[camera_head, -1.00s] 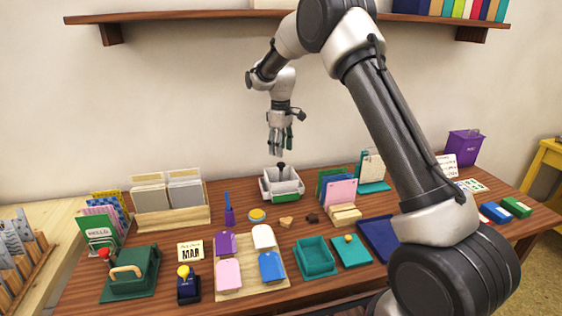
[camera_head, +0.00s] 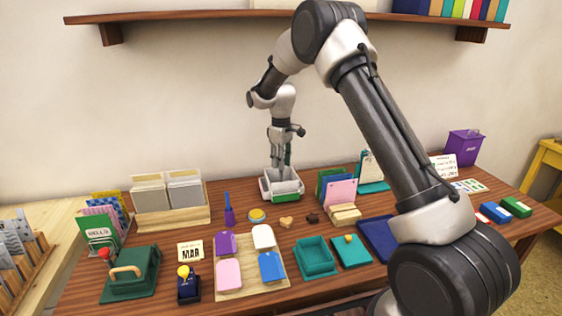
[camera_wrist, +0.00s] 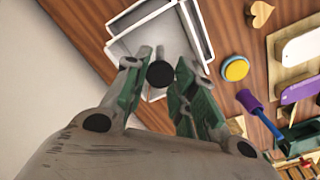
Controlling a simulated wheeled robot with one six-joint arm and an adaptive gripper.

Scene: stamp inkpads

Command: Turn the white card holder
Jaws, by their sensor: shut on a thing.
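The white card holder (camera_head: 268,190) stands on the wooden table near the wall. It is an open white box with a green front panel. It also shows in the wrist view (camera_wrist: 196,25), at the top. My gripper (camera_head: 283,176) points down into the holder, its fingers partly hidden by the holder's walls. In the wrist view, the green-padded fingers of my gripper (camera_wrist: 164,72) are on either side of the holder's round black knob (camera_wrist: 160,76), shut on it.
A yellow-lidded round pad (camera_head: 257,215), a purple stamp (camera_head: 229,215) and a heart-shaped block (camera_head: 286,222) lie in front of the holder. A rack with pink and green cards (camera_head: 340,193) stands close on the right. A two-part card box (camera_head: 172,218) stands on the left.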

